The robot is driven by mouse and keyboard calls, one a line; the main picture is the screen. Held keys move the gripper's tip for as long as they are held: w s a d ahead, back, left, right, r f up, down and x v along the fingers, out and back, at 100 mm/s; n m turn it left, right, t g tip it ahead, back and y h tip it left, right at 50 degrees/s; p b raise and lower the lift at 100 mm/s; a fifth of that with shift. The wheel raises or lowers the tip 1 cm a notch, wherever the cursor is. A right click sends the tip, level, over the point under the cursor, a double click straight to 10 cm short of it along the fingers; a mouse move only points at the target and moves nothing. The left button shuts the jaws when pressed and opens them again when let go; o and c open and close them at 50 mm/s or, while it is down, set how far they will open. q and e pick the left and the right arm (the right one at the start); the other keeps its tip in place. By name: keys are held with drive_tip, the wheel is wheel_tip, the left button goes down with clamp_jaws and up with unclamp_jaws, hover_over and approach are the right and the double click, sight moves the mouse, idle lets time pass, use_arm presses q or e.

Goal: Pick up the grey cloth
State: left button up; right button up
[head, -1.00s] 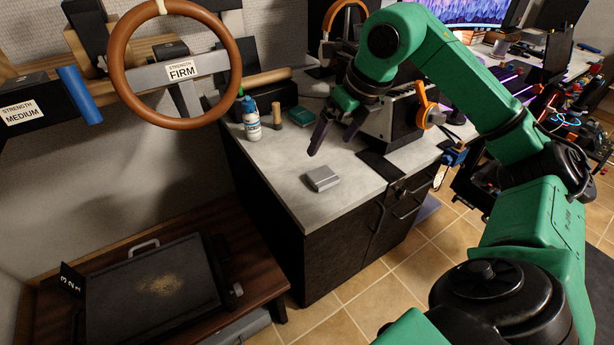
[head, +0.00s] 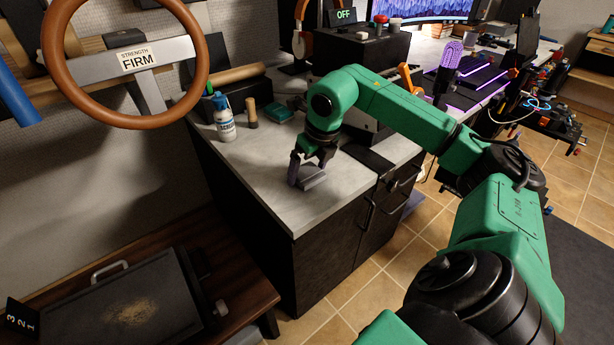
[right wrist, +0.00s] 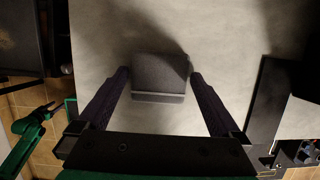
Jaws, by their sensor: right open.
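The grey cloth (head: 313,181), a small folded block, lies on the light grey countertop (head: 262,178) near its front edge. In the right wrist view the cloth (right wrist: 160,75) lies between the two dark fingers. My right gripper (head: 304,178) points down at the cloth, and its fingers partly hide it in the head view. In the right wrist view my right gripper (right wrist: 162,95) is open, with one finger on each side of the cloth and a narrow gap on both sides. My left gripper is not in view.
A brown steering wheel (head: 203,70) hangs at upper left. A dark tray (head: 125,300) sits on the low wooden table. The counter's front left is clear.

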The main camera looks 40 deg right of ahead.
drive_tip(key=c, duration=1.1)
drive_tip(key=shift+r, duration=0.1)
drive_tip(key=shift+r, duration=0.3)
wheel_tip(320, 180, up, 10)
drive_tip(key=p, duration=0.4)
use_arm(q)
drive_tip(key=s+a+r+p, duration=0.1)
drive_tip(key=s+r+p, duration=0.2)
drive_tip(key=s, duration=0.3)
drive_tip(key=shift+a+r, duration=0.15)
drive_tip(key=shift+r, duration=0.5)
use_arm(e)
wheel_tip(320, 180, up, 9)
hover_over(308, 173)
drive_tip(key=shift+r, duration=0.2)
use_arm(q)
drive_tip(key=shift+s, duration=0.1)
